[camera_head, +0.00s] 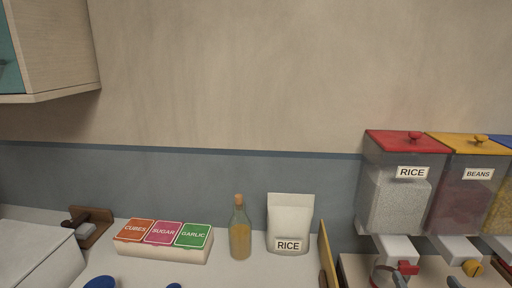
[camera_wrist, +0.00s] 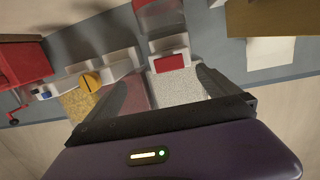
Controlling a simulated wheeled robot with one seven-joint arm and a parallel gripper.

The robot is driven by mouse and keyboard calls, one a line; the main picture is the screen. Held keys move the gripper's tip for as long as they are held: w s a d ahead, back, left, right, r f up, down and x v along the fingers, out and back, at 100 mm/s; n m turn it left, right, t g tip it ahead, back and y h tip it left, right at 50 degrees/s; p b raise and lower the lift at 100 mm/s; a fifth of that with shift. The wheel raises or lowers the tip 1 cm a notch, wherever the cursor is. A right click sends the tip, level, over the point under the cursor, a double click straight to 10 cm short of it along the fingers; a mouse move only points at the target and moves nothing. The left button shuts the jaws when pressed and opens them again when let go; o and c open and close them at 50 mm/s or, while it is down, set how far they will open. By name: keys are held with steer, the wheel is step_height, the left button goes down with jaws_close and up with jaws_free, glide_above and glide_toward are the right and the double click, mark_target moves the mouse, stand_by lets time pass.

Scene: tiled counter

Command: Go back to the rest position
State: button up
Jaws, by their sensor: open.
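My gripper (camera_wrist: 166,74) shows in the wrist view, with its two dark fingers spread apart and nothing held between them. Past the fingers are the dispensers, seen upside down, with a pale grainy filling (camera_wrist: 178,88) between the fingertips. I cannot tell how far the fingers are from them. In the head view the rice dispenser (camera_head: 392,200) with a red lid stands at the right, beside the beans dispenser (camera_head: 462,195) with a yellow lid. My gripper does not show in the head view.
On the counter stand a box with cubes, sugar and garlic cards (camera_head: 163,251), a corked bottle (camera_head: 240,238) and a white rice bag (camera_head: 290,225). A wall cabinet (camera_head: 60,45) hangs upper left. The wall between cabinet and dispensers is clear. Blue objects (camera_head: 100,283) are cut off at the bottom.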

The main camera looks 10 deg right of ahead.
steer(key=s+a+f+n+y, duration=0.2)
steer(key=s+a+f+y, duration=0.1)
steer(key=s+a, duration=0.8)
steer(key=s+a+f+n+y, duration=0.2)
steer(key=s+a, duration=1)
steer(key=s, duration=0.6)
steer(key=shift+a+f+g+y, duration=0.15)
steer(key=shift+f+g+y, duration=0.15)
steer(key=shift+f+y, duration=0.2)
